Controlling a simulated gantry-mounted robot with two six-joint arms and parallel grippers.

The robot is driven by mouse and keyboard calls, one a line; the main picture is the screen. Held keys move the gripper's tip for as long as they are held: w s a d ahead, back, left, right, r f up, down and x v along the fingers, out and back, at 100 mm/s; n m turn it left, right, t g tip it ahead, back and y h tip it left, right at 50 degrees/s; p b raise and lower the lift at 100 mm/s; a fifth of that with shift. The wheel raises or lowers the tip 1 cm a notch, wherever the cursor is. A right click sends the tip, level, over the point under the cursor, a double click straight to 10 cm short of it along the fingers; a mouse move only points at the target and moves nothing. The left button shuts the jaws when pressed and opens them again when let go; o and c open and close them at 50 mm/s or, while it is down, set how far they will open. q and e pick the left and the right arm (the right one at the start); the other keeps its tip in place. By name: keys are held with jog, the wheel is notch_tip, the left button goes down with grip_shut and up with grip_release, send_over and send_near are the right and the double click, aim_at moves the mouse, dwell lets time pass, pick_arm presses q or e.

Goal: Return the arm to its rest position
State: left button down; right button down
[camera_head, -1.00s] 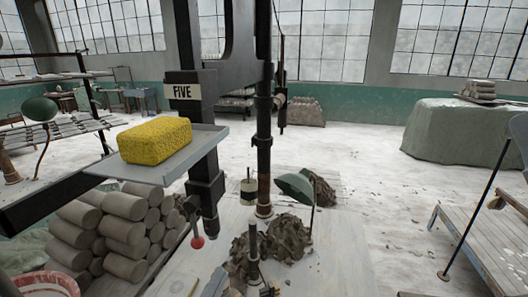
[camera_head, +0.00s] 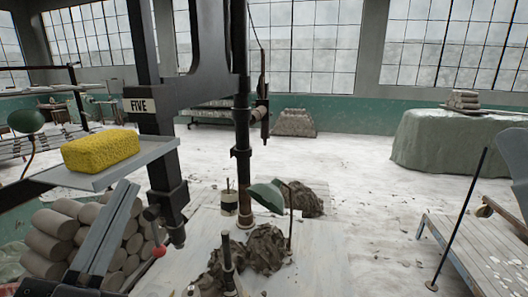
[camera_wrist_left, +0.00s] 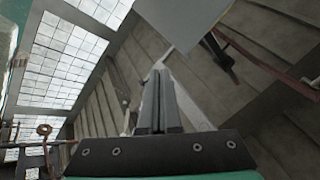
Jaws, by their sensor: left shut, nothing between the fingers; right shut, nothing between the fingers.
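My left gripper (camera_head: 127,187) reaches up from the bottom left in the head view. Its two long grey fingers are together with nothing between them. They stand in front of the stacked clay cylinders, below and right of the yellow sponge's tray in the picture. The left wrist view also shows my left gripper (camera_wrist_left: 159,74), its fingers shut side by side and empty. I do not see my right gripper in either view.
A yellow sponge (camera_head: 100,151) lies on a grey tray (camera_head: 150,150) by a dark post marked FIVE (camera_head: 139,105). Clay cylinders (camera_head: 48,222) are stacked below. A red-knobbed lever (camera_head: 159,252), a clay heap (camera_head: 262,250) and a green lamp (camera_head: 265,194) are nearby.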

pick_arm(q)
jog(key=s+a+r+n+t, duration=0.2)
jog(key=s+r+n+t, duration=0.1)
jog(key=s+r+n, duration=0.55)
notch_tip(320, 180, up, 19)
jog(key=p, duration=1.9)
jog(key=shift+w+f+y, duration=0.2)
jog(key=shift+w+y, duration=0.1)
jog(key=shift+d, duration=0.1)
